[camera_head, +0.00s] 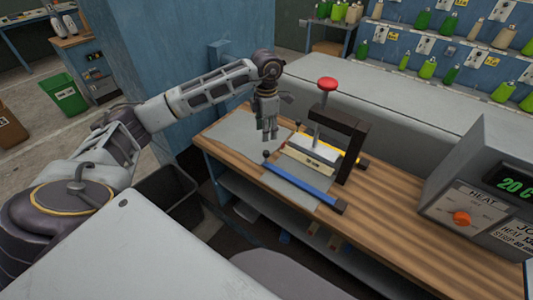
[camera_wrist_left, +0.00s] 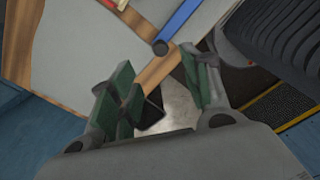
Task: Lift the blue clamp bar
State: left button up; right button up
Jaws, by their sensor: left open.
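The blue clamp bar (camera_head: 302,183) lies along the front of the clamp fixture on the wooden bench, with a dark round knob at its left end and a dark block at its right end. In the left wrist view the blue bar (camera_wrist_left: 182,22) shows at the top, with its dark knob just beyond my fingertips. My left gripper (camera_head: 268,136) points down, open and empty, above the grey mat, behind and left of the bar's knob end. Its green-padded fingers (camera_wrist_left: 160,95) show apart in the wrist view. My right gripper is not in view.
A black press frame (camera_head: 352,140) with a red-knobbed lever (camera_head: 327,84) stands behind the bar. A yellow bar (camera_head: 345,151) lies beyond the fixture. A grey heater box (camera_head: 480,190) stands at right. The wooden bench (camera_head: 400,225) is clear between them. A dark bin (camera_head: 165,195) is below left.

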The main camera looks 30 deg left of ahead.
aim_at(266, 154)
pick_arm(q)
jog(key=shift+f+p, duration=0.9)
jog(key=shift+f, duration=5.5)
grip_shut()
